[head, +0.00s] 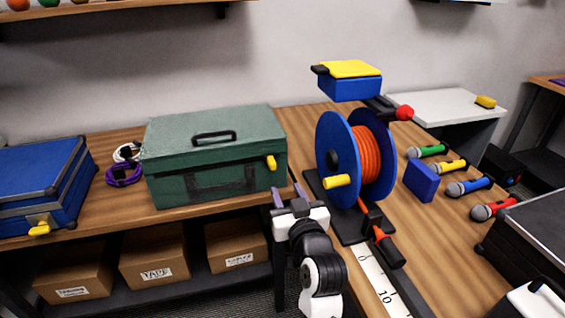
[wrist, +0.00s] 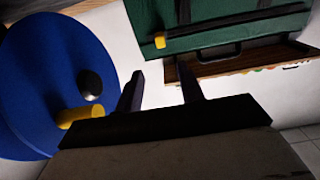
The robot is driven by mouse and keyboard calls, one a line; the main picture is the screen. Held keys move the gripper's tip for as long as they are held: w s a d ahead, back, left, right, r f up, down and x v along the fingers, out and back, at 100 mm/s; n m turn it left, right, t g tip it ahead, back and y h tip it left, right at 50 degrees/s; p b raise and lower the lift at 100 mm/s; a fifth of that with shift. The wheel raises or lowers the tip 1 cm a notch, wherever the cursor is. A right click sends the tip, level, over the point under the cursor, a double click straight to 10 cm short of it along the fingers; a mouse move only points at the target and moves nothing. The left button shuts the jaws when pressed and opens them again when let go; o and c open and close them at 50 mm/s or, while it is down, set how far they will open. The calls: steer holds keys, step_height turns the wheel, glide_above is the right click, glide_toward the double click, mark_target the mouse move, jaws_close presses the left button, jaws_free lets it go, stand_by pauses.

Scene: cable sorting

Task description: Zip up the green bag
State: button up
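The green bag (head: 180,135) is a boxy case standing on the wooden table, with a black handle on top and its lid down. Its yellow zip pull (head: 271,163) is at the right end of the front. The bag (wrist: 150,22) and pull (wrist: 160,41) also show at the top of the wrist view. My gripper (head: 288,193) is open and empty, in front of the bag's right end, below and right of the pull and apart from it. Its two fingers (wrist: 160,85) are spread in the wrist view, with nothing between them.
A blue cable reel (head: 335,150) with orange cable stands close to the right of my gripper. A blue case (head: 42,185) and coiled cables (head: 124,174) are at left. Several microphones (head: 470,187) lie at right. Cardboard boxes (head: 155,268) sit on the shelf below.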

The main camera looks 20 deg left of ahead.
mark_target(273, 165)
steer(key=p+x, duration=0.3)
steer(key=x, duration=1)
steer(key=shift+w+a, duration=0.15)
steer(key=shift+a, duration=0.15)
steer(key=shift+c, duration=0.5)
jaws_close()
